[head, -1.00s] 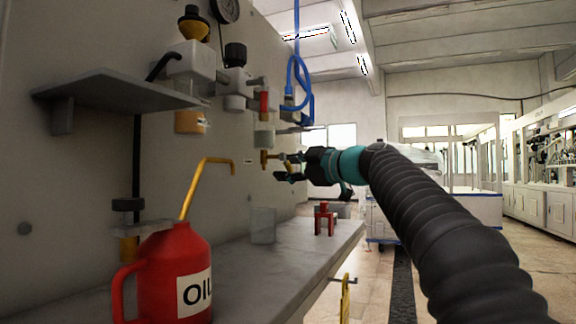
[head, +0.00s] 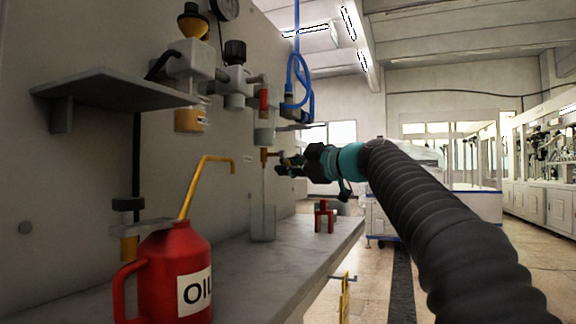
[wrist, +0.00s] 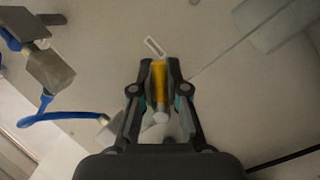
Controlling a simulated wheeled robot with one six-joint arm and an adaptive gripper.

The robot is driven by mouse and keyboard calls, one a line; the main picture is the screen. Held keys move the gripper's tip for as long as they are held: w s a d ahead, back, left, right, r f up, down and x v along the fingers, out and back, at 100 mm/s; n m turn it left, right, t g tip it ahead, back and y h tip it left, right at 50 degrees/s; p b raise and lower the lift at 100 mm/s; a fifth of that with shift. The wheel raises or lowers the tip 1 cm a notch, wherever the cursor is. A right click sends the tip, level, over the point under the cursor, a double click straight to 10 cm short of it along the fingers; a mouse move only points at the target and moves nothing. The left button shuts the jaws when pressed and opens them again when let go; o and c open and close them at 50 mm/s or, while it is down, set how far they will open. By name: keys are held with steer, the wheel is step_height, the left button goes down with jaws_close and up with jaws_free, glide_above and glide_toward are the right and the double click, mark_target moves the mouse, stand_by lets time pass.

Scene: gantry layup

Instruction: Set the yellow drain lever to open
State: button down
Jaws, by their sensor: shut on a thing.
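The yellow drain lever (wrist: 159,82) lies between the two fingers of my gripper (wrist: 160,78) in the wrist view, and the fingers are shut on it. In the head view my gripper (head: 281,164) is at the brass drain valve (head: 264,155) below the filter bowl (head: 264,135). The lever itself is mostly hidden by the fingers there. A thin pale stream (head: 264,188) runs from the valve down to a clear beaker (head: 263,224) on the bench. A thin line, seemingly this stream, also shows in the wrist view (wrist: 218,57).
A red oil can (head: 176,270) with a long yellow spout stands at the front left of the bench (head: 285,262). A small red part (head: 325,217) stands near the bench's right edge. A blue hose (head: 300,80) hangs above my gripper. A grey shelf (head: 115,90) juts out at left.

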steer(key=m, duration=0.1)
steer(key=m+g+p, duration=0.1)
steer(key=s+m+p, duration=0.1)
steer(key=m, duration=0.1)
steer(key=shift+s+a+f+h, duration=0.1)
steer(key=shift+a+f+h, duration=0.1)
steer(key=shift+f+h, duration=0.1)
steer(key=shift+s+a+f+m+g+p, duration=0.2)
steer(key=shift+s+m+g+p, duration=0.25)
steer(key=shift+m+g+p, duration=0.55)
steer(key=shift+f, duration=0.15)
steer(key=c, duration=1.2)
jaws_free()
steer(key=shift+o, duration=0.2)
steer(key=shift+d, duration=0.1)
steer(key=v, duration=1.2)
steer(key=shift+s, duration=0.15)
